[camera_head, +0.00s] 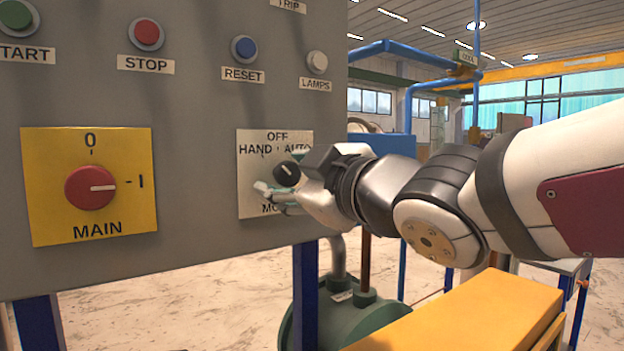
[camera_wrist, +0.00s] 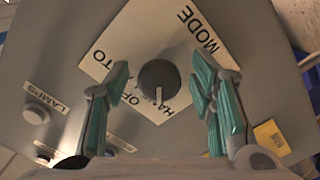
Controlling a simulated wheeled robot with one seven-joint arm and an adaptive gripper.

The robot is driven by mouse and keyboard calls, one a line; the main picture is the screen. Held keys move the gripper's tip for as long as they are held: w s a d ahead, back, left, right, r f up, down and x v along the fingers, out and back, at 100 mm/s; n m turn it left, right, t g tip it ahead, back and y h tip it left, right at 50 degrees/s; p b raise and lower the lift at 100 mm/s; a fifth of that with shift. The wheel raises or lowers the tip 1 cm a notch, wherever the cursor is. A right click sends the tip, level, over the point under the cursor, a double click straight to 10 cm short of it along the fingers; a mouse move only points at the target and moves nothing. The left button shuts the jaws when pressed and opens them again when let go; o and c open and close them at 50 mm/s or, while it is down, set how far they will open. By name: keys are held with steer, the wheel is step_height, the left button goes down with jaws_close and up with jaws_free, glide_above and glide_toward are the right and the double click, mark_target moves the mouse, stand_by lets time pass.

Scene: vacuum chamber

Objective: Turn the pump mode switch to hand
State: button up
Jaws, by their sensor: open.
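The pump mode switch is a round black knob (camera_head: 286,173) on a white plate (camera_head: 250,185) marked OFF, HAND, AUTO and MODE. In the wrist view the knob (camera_wrist: 158,80) lies between the two fingertips, and its white pointer line points down the picture, toward the HAND lettering. My gripper (camera_wrist: 161,72) is open, with one green-padded finger on each side of the knob and a visible gap on both sides. In the head view my gripper (camera_head: 283,187) is at the plate from the right, covering part of the MODE lettering.
On the grey panel (camera_head: 200,110) are a yellow MAIN plate (camera_head: 50,200) with a red knob (camera_head: 90,188), a red STOP button (camera_head: 146,34), a blue RESET button (camera_head: 244,48) and a LAMPS button (camera_head: 317,62). A green tank (camera_head: 345,325) stands below.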

steer(key=v, duration=1.1)
steer(key=shift+s+d, duration=0.1)
steer(key=shift+d, duration=0.05)
steer(key=d+f+m+g+h, duration=0.1)
steer(key=d+f+m+h, duration=0.2)
steer(key=d+f, duration=0.1)
steer(key=d+f+m+g+h, duration=0.1)
steer(key=d+f+m+h, duration=0.2)
steer(key=d+f, duration=0.2)
steer(key=s+d+f+m+g+h, duration=0.1)
steer(key=d+f+m+h, duration=0.2)
steer(key=d+f, duration=0.1)
steer(key=shift+d+f+g, duration=0.2)
steer(key=shift+f+g, duration=0.1)
steer(key=shift+f, duration=0.35)
steer(key=s+d+f+m+g+h, duration=0.1)
steer(key=s+f+m+g, duration=0.4)
steer(key=s, duration=0.5)
steer(key=s+d+f+m+g, duration=0.2)
steer(key=s+f+g, duration=0.3)
steer(key=s+f, duration=0.3)
step_height(320, 180, up, 19)
steer(key=s+t+p, duration=0.1)
steer(key=t+p, duration=0.1)
steer(key=p, duration=1.5)
steer(key=shift+a+f+t, duration=0.2)
steer(key=shift+a+t, duration=0.05)
steer(key=shift+t, duration=0.15)
